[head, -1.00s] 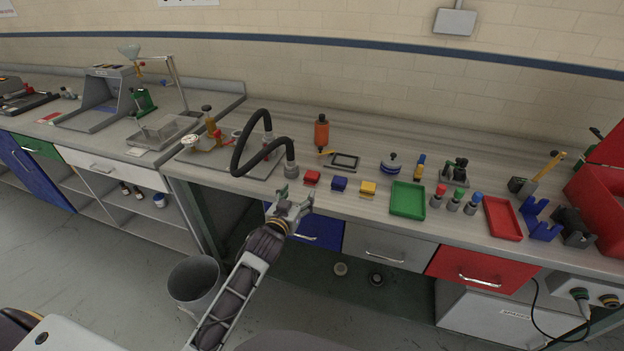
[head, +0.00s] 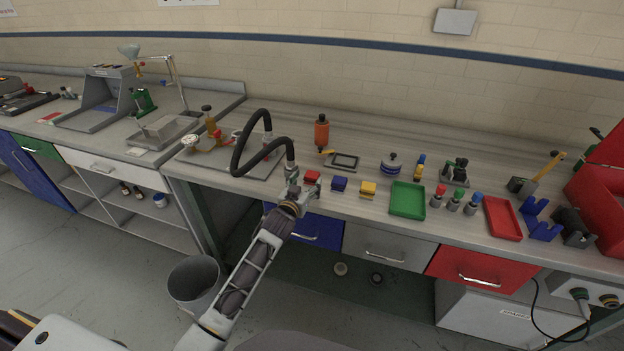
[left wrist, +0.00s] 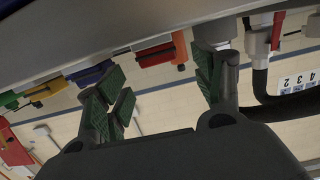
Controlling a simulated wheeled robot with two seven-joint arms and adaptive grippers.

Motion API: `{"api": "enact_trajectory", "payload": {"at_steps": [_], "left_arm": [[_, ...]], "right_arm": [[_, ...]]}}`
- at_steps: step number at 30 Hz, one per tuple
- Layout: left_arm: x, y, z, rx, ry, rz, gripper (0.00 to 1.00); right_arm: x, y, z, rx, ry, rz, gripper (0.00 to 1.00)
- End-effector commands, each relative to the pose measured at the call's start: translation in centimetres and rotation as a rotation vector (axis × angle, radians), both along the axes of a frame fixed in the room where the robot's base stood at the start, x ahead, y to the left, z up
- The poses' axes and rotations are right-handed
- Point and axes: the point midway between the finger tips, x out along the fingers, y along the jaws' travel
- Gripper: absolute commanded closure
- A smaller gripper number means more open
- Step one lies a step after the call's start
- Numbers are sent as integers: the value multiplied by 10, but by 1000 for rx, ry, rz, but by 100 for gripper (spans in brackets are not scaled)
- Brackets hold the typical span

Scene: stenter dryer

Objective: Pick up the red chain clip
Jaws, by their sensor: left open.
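The red chain clip (head: 312,175) is a small red block near the front edge of the bench, left of a matching blue clip (head: 339,184) and yellow clip (head: 368,189). My left gripper (head: 303,187) is open at the bench's front edge, just in front of the red clip, and partly overlaps its lower side in the head view. In the left wrist view, the bench appears along the top. The red clip (left wrist: 157,54) shows beyond and between the spread fingers of my left gripper (left wrist: 165,90), with nothing held. My right gripper is out of view.
A black hose (head: 237,155) arches down to a grey end fitting close to my left gripper's left finger. An orange bottle (head: 321,132) and a dark-framed plate (head: 344,162) stand behind the clips. A green tray (head: 407,200) lies to the right. A blue drawer (head: 318,232) is below.

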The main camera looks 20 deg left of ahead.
Motion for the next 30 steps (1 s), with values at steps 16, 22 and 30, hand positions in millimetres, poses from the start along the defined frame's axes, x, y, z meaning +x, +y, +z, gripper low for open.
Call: {"api": "enact_trajectory", "payload": {"at_steps": [16, 22, 30], "left_arm": [[5, 0, -1, 0, 0, 0, 32], [17, -1, -4, 0, 1, 0, 32], [39, -3, -8, 0, -1, 0, 32]], "right_arm": [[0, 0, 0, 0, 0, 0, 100], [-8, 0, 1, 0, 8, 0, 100], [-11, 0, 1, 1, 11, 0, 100]]}}
